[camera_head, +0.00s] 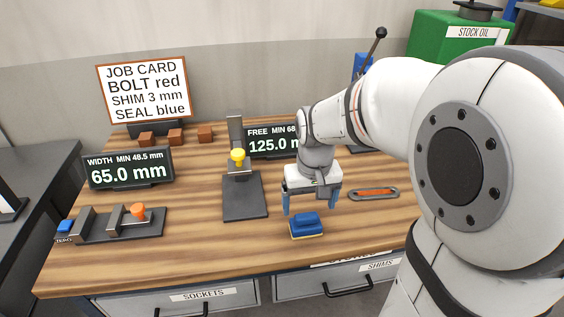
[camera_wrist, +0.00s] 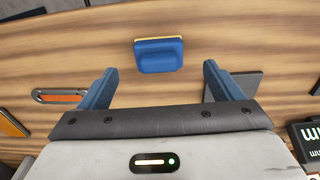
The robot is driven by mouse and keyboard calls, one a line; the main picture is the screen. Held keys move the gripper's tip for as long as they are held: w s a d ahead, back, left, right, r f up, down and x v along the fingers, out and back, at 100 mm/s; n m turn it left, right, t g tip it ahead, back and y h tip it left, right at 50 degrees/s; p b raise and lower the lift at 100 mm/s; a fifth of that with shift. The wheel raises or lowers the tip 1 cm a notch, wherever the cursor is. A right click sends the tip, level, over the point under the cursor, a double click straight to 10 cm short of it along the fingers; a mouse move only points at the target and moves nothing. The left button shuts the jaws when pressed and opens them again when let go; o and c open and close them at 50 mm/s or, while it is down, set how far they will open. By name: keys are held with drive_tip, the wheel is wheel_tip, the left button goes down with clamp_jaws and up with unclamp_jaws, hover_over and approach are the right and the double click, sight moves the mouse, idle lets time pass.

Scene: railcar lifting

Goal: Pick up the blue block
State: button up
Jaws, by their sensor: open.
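The blue block (camera_head: 306,224) sits on the wooden bench near its front edge, on a thin yellow layer. In the wrist view the blue block (camera_wrist: 158,56) lies ahead of the fingertips, roughly midway between them, with a yellow strip along its far edge. My gripper (camera_head: 312,198) is above the block, pointing down, with its two blue fingers apart. In the wrist view my gripper (camera_wrist: 160,76) is open and empty. No contact with the block shows.
A dark gauge stand (camera_head: 243,198) with a yellow knob stands left of the block. An orange-slotted plate (camera_head: 373,194) lies to the right. A caliper-like fixture (camera_head: 120,226) and a width display (camera_head: 129,169) are at the left. Bare wood surrounds the block.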

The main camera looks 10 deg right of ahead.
sight(306, 215)
drive_tip(key=shift+o, duration=1.1)
drive_tip(key=w, duration=0.1)
drive_tip(key=w+f, duration=0.1)
drive_tip(key=shift+w+f+g, duration=0.2)
drive_tip(key=shift+w+g, duration=0.1)
drive_tip(key=shift+w, duration=0.05)
drive_tip(key=shift+w+f, duration=0.25)
drive_tip(key=f, duration=0.5)
drive_tip(key=f+p, duration=0.1)
drive_tip(key=f, duration=0.1)
drive_tip(key=shift+s+d+f, duration=0.15)
drive_tip(key=shift+s+f, duration=0.2)
drive_tip(key=c, duration=1.1)
drive_tip(key=shift+r, duration=0.1)
drive_tip(key=shift+c, duration=0.2)
